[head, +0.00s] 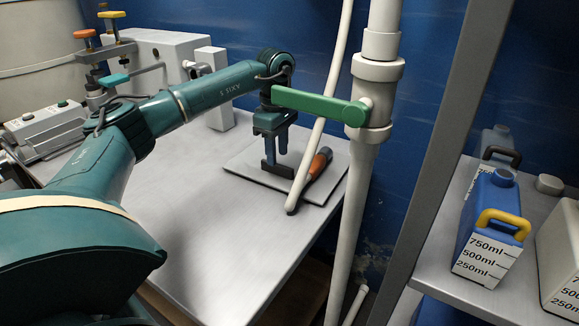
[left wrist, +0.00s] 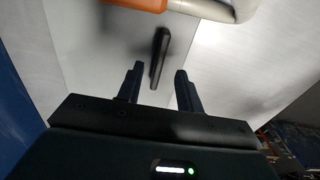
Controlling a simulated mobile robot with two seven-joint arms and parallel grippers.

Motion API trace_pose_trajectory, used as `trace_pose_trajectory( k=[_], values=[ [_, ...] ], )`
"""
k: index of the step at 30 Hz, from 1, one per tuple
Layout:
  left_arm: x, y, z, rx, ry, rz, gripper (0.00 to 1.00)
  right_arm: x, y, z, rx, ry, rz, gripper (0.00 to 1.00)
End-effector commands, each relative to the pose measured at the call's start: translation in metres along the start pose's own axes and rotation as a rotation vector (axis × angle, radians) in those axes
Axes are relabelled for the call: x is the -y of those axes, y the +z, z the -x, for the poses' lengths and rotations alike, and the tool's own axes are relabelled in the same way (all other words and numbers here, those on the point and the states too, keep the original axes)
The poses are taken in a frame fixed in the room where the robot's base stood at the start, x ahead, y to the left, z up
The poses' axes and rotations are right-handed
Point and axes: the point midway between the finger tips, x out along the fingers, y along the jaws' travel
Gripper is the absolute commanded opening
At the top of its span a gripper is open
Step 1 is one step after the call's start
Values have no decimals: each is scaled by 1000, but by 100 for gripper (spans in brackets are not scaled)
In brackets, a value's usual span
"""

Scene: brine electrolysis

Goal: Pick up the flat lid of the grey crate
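The flat lid (head: 240,163) is a thin light-grey plate lying on the metal table, with a black handle (head: 279,171) standing on it. My left gripper (head: 271,150) points down over the lid, close above the handle. In the left wrist view, the two fingers (left wrist: 159,72) are apart, and the black handle (left wrist: 160,56) shows between and just beyond their tips. No contact with the handle shows. The lid (left wrist: 105,50) fills the left middle of that view. The grey crate cannot be made out. My right gripper is in neither view.
An orange-handled tool (head: 319,163) lies at the lid's right side, by a hanging white hose (head: 322,115). A white vertical pipe (head: 362,180) with a green lever (head: 315,103) stands close right. Bottles, including a blue jug (head: 487,225), stand on the right shelf. The table front is clear.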

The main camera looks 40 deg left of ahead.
Motion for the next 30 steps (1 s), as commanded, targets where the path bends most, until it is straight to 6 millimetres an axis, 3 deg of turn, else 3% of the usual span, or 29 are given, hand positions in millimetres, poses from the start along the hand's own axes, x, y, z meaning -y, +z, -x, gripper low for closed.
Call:
trace_pose_trajectory(
  k=[1, 6, 14, 27, 30],
  values=[
    [0, -3, -11, -1, -2, 2, 36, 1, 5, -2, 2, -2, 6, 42],
    [0, -3, -28, 0, 0, 1, 36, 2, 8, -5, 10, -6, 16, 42],
    [0, -3, -29, 0, 0, 1, 36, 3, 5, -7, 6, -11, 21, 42],
    [0, -2, -29, 0, 0, 1, 0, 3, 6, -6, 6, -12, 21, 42],
    [0, -2, -29, 0, 1, 1, 0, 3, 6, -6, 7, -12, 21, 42]
  ],
)
